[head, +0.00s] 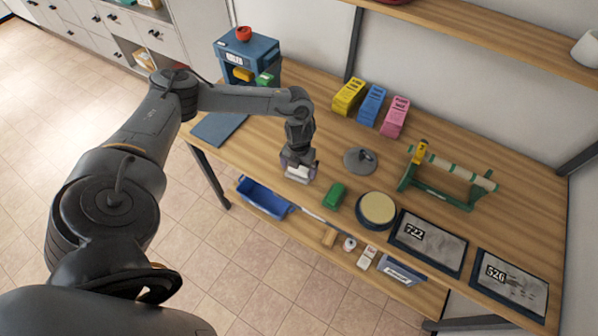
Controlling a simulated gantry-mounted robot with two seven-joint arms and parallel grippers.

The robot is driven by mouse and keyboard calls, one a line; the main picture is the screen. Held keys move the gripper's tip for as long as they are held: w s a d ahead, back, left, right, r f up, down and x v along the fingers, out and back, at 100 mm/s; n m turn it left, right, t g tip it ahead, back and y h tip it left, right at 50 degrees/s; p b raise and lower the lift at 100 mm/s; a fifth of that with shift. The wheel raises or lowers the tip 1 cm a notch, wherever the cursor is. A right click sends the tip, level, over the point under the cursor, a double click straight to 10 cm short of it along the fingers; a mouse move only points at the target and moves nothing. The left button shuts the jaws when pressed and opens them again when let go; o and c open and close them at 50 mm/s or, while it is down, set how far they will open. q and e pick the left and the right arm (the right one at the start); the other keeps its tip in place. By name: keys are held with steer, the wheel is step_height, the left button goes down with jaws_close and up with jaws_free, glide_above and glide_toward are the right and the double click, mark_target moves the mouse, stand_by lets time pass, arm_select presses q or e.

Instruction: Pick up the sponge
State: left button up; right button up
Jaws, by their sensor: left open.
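A small green block (336,196) lies near the front edge of the wooden table (330,135) and looks like it could be the sponge. Just right of it is a round dark-rimmed dish with a cream pad (377,208), which could also be a sponge; I cannot tell for sure. My left gripper (298,174) is open and points down near the table's front edge, to the left of the green block and apart from it. Something pale shows at its fingers, too small to make out. My right gripper is not in view.
A round grey object with a knob (360,160) and a green roller stand (447,175) are on the table. Yellow, blue and pink boxes (372,104) stand at the back. Two dark trays (428,243) lie at right. A lower shelf holds a blue bin (264,196).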

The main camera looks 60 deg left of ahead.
arm_select(q)
steer(key=shift+f, duration=0.25)
steer(key=shift+c, duration=0.5)
steer(key=c, duration=0.6)
steer(key=shift+r, duration=0.1)
